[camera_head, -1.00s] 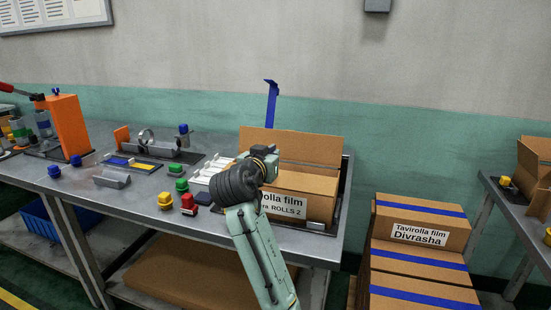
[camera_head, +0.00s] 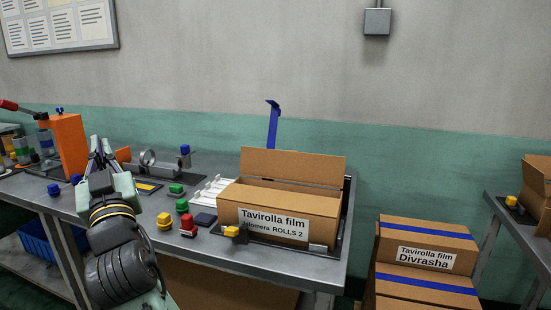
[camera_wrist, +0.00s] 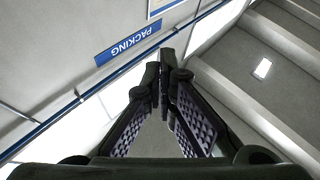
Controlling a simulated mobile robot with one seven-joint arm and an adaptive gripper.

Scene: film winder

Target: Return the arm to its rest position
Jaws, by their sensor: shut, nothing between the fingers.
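My gripper (camera_head: 101,146) is at the left of the head view, raised in front of the workbench (camera_head: 262,256) with its fingers pointing up and away. In the wrist view my gripper (camera_wrist: 160,75) has its two fingertips together with nothing between them. The wrist camera faces a pale wall with a blue sign reading PACKING (camera_wrist: 137,41). My arm's dark wrist and joint cover part of the bench's left side.
An open cardboard box (camera_head: 275,213) labelled Tavirolla film stands on the bench, right of my arm. An orange block (camera_head: 69,142) stands left of my gripper. Coloured knobs lie between arm and box. Closed cartons (camera_head: 426,244) are stacked at right. Space above the bench is clear.

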